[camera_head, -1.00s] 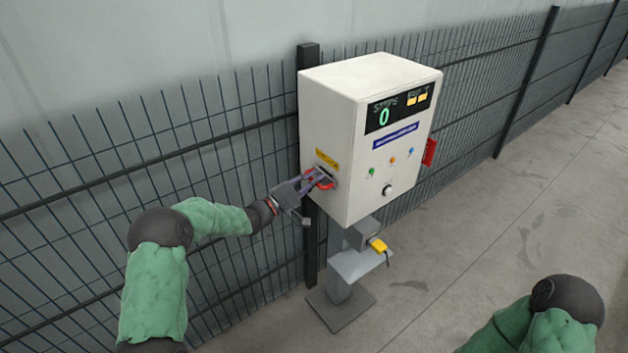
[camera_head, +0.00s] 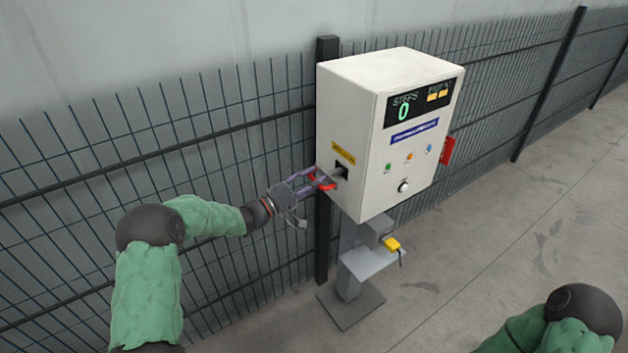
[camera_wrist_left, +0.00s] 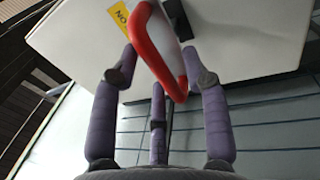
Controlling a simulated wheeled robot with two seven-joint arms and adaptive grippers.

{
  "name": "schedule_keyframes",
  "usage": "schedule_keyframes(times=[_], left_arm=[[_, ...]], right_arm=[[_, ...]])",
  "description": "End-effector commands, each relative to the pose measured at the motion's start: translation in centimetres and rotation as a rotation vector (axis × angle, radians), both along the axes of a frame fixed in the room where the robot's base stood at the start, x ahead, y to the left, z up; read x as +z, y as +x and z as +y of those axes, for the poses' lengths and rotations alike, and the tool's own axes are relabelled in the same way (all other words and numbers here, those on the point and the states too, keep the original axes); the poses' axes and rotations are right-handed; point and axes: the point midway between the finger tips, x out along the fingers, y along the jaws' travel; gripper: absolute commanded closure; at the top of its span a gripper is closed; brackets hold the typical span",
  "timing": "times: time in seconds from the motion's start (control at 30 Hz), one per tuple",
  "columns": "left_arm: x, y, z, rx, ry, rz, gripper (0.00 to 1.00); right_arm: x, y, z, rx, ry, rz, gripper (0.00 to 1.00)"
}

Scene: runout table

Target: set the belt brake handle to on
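The belt brake handle (camera_head: 328,187) is a red loop at a dark slot on the left side of the white control cabinet (camera_head: 345,120). It sticks out to the left of the slot. In the left wrist view the handle (camera_wrist_left: 158,58) runs down between my spread fingers, beside a yellow label (camera_wrist_left: 119,16) with partly cut-off lettering. My left gripper (camera_head: 316,182) is at the handle with purple fingers on either side of it. In the left wrist view the gripper (camera_wrist_left: 157,72) looks open, with gaps beside the loop. My right gripper is out of view.
A dark wire fence (camera_head: 240,150) runs behind the cabinet, with a post (camera_head: 323,240) close to my left gripper. A grey pedestal (camera_head: 350,290) carries a small shelf (camera_head: 372,263) and a yellow item (camera_head: 392,244). The floor to the right is clear.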

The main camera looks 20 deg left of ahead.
Motion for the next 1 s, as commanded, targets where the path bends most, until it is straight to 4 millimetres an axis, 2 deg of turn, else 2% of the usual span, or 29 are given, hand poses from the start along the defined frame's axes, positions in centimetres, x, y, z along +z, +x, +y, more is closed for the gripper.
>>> schedule_keyframes(times=[0.23,0.37,0.8,1.0], left_arm=[[0.1,-0.1,0.1,0.0,0.0,-0.001,0.54],[-0.1,-1.0,0.9,0.002,0.0,-0.001,0.54],[-1.7,-7.4,5.9,0.004,0.001,0.001,0.54],[-2.1,-9.0,7.1,0.002,0.0,0.0,0.54]], right_arm=[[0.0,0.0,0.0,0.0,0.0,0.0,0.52],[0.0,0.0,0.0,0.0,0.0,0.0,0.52],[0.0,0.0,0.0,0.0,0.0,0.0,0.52],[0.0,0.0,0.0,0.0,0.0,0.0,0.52]])
